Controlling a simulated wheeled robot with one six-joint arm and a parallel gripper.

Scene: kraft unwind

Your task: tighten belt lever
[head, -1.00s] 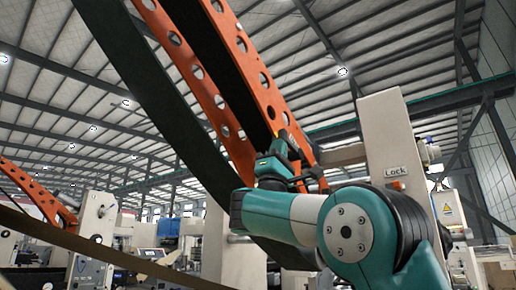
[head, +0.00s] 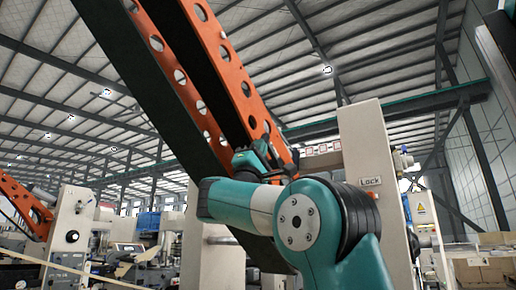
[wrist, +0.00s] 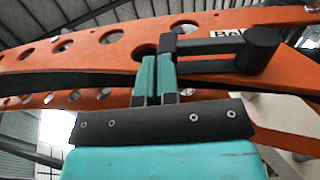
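A black lever with a thick round knob (wrist: 262,47) sits on the perforated orange beam in the wrist view. Its bar runs left from the knob to beside my fingers. My gripper (wrist: 157,75) has its two teal fingers almost together, with only a thin dark gap between them. In the head view my gripper (head: 268,155) is at the lower part of the orange beam (head: 240,90), and my arm partly hides the lever area.
A wide dark belt (head: 150,95) slants down beside the beam. A pale upright column with a Lock sign (head: 371,181) stands close on the right. A partly printed label (wrist: 228,34) is behind the lever. More machines stand at the left.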

